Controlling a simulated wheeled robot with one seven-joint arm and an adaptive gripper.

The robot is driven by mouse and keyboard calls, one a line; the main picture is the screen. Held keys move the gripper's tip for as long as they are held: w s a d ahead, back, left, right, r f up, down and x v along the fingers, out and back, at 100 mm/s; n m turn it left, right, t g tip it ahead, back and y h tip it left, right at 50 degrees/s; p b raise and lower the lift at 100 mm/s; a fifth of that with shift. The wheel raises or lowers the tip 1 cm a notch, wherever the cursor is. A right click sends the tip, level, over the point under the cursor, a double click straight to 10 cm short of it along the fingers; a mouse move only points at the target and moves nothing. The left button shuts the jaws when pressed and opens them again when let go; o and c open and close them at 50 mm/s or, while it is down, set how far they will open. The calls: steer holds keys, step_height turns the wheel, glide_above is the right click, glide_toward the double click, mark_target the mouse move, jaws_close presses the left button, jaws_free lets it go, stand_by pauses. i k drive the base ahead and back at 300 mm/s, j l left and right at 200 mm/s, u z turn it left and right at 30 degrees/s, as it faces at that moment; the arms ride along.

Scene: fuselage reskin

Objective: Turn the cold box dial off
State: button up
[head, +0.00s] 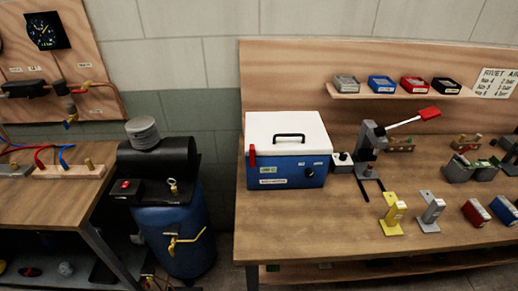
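The cold box (271,178) stands on the left end of the right-hand workbench. It is a blue box with a white lid (288,125) and a black handle on top; the lid is shut. A dark round dial (309,172) sits low on the right of its front face. The dial is too small for me to tell its setting. A red latch-like part (252,157) is at the box's left front edge. My gripper is not in view.
The workbench (300,225) is clear in front of the cold box. A press with a red handle (429,113) stands to its right. Yellow (393,212) and grey (431,210) stands are further right. A blue tank (180,250) fills the gap between the benches.

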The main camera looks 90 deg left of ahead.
mark_target(309, 173)
steer(key=k+j+u, duration=0.1)
steer(key=u, duration=0.3)
steer(key=k+j+u, duration=0.35)
steer(key=j+u, duration=0.1)
steer(key=u, duration=1.65)
steer(key=k+j, duration=0.05)
